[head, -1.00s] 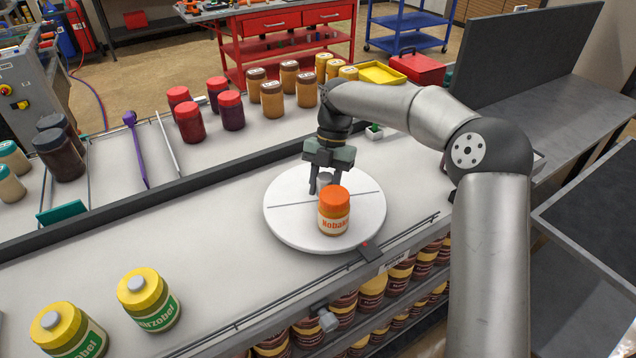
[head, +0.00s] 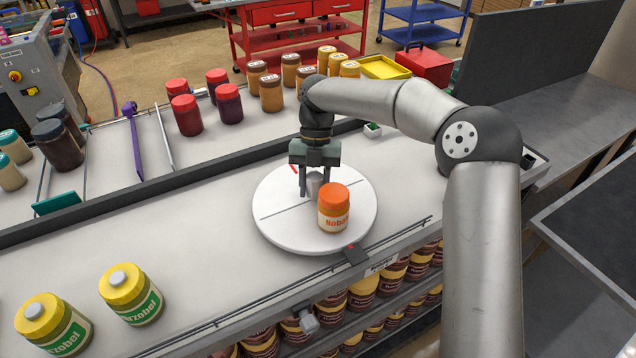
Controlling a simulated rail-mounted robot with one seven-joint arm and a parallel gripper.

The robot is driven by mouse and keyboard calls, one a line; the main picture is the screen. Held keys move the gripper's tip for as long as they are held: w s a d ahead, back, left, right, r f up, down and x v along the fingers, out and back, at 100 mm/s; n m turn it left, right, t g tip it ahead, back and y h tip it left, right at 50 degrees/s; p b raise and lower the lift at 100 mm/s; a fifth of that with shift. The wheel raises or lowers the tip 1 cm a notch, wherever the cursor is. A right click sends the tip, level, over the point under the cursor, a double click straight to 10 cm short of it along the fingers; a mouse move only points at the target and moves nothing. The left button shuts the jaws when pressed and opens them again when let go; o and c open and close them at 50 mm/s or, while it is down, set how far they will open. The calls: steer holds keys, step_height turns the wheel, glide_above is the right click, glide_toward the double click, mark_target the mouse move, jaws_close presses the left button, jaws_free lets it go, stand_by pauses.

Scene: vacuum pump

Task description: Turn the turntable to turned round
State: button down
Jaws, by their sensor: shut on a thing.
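The turntable (head: 285,232) is a round white disc on the light counter, with a dark line across it and a short red mark near its back left edge. A grey knob (head: 314,184) stands near its middle. My gripper (head: 314,187) points down from above, its fingers shut on the knob. A jar with an orange lid (head: 334,208) stands upright on the turntable, just right of and in front of the knob, and hides part of the disc. A small dark block with a red mark (head: 354,252) sits at the counter's front edge, beside the disc.
Two yellow-lidded jars (head: 131,294) stand at the front left. Red-lidded jars (head: 186,115) and several brown jars (head: 271,93) stand behind a dark divider (head: 130,198). A rail runs along the front edge. The counter left of the turntable is clear.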

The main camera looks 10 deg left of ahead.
stand_by(0.4)
steer(key=c, duration=0.9)
jaws_free()
steer(key=shift+c, duration=0.2)
steer(key=p+v, duration=0.4)
steer(key=v, duration=1.3)
steer(key=shift+r, duration=0.35)
